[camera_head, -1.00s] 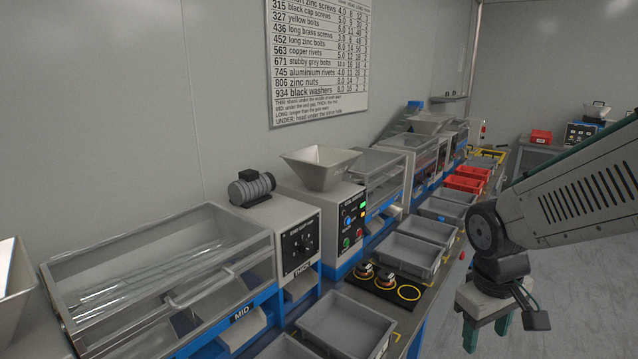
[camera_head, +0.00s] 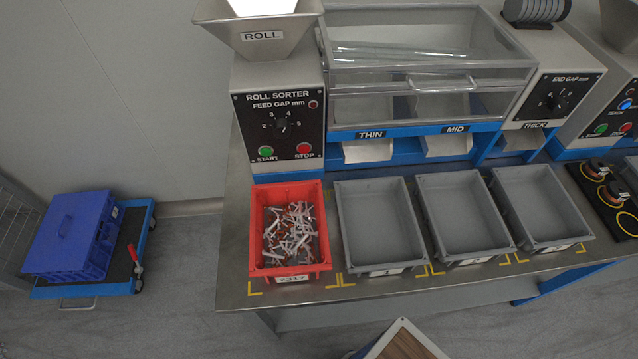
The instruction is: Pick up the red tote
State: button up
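A red tote (camera_head: 258,225) stands upright at the left end of the steel bench, in front of the roll sorter. It holds a heap of mixed small fasteners, whitish and reddish-brown. A label on its front rim seems to read 2317. My gripper is not in view now, so its state and distance from the tote are hidden.
Three empty grey totes, the nearest one (camera_head: 346,222) close beside the red tote, line the bench (camera_head: 236,200). The roll sorter (camera_head: 278,110) rises behind. A blue crate (camera_head: 75,235) sits on a low cart at left. Floor in front looks clear apart from a wood-topped object (camera_head: 402,346).

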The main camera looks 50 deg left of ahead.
aim_at(289, 241)
jog(key=u, duration=1.95)
